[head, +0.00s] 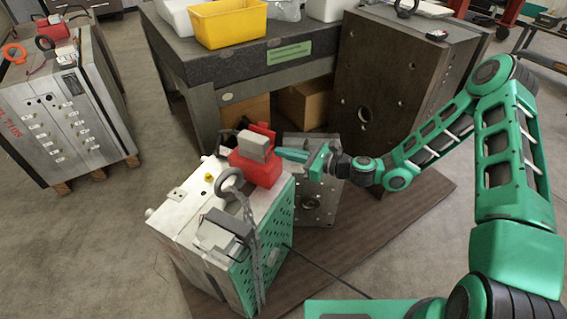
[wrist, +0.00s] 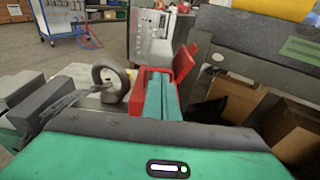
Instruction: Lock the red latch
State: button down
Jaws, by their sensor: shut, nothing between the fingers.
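The red latch (head: 258,172) sits on the top of a pale metal mould base (head: 178,208), at its far right corner. It has a grey block on it and an upright red flap behind. In the wrist view the red latch (wrist: 184,62) shows on both sides of my fingers, with its raised flap to the right. My gripper (head: 281,153) is shut and empty, its green fingertips close beside the latch from the right. In the wrist view my gripper (wrist: 161,85) covers the middle of the latch. I cannot tell whether the fingers touch it.
A lifting eye (head: 229,182) and a chain stand on the mould base near the latch. A dark workbench (head: 230,65) with a yellow bin (head: 228,24) is behind. A large dark mould block (head: 392,75) stands at the back right.

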jog(key=v, duration=0.4)
jog(key=shift+d+r, duration=0.15)
dwell(0.4)
jog(key=shift+s, duration=0.15)
jog(key=s+d+r+n+g+h, duration=0.25)
jog(key=s+d+n+h, duration=0.4)
jog(key=d, duration=0.55)
jog(key=s+d+r+n+g+h, duration=0.1)
jog(key=s+d+n+g+h, duration=0.3)
jog(key=s+d+n, duration=0.6)
jog(key=s+d+r+h, duration=0.4)
jog(key=s+d+r, duration=1.1)
jog(key=s, duration=0.4)
jog(key=shift+d+r+g, duration=0.25)
jog(key=shift+d+g, duration=0.1)
jog(key=shift+d, duration=0.55)
